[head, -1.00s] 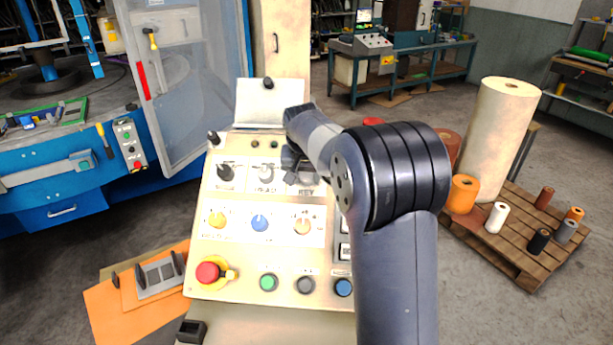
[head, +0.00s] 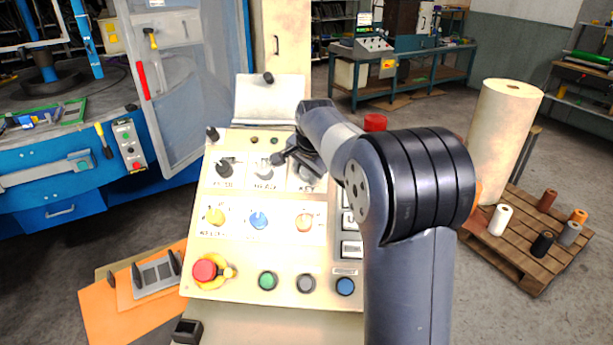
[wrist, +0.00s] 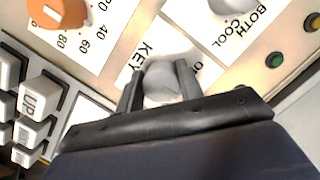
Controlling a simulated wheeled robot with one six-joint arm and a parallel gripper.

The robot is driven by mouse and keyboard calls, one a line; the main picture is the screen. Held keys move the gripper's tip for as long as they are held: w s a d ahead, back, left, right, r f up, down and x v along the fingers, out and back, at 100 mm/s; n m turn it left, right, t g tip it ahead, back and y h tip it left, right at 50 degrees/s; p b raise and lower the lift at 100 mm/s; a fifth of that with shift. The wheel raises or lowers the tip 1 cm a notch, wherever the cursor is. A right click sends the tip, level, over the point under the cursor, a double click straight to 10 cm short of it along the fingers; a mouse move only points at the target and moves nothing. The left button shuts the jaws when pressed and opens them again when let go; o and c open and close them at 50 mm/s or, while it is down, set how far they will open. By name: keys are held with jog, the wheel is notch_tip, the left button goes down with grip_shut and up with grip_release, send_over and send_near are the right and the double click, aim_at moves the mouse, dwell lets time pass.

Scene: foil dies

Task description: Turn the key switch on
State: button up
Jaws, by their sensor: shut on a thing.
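The key switch (wrist: 160,82) is a round grey knob on a white plate marked KEY in the wrist view. Another label, partly cut off by my finger, begins with O. My gripper (wrist: 157,76) has one dark finger on each side of the knob and is shut on it. In the head view my gripper (head: 293,158) is at the upper right of the cream control panel (head: 207,190), and it covers part of the key switch.
A grey BOTH/COOL selector (wrist: 232,5) and an orange dial (wrist: 62,10) sit close to the gripper. Several white push buttons (wrist: 38,110) line the panel's right side. A red emergency stop (head: 205,269) is at the lower left.

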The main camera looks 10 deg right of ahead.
jog(key=m+t+b, duration=0.1)
jog(key=m+b, duration=0.1)
jog(key=m, duration=0.3)
jog(key=shift+y, duration=0.3)
jog(key=m+t+b, duration=0.1)
jog(key=m, duration=0.4)
jog(key=shift+w+r, duration=0.1)
jog(key=shift+w, duration=0.05)
jog(key=o, duration=1)
jog(key=b+v, duration=0.1)
jog(key=v, duration=1)
jog(key=shift+b, duration=0.35)
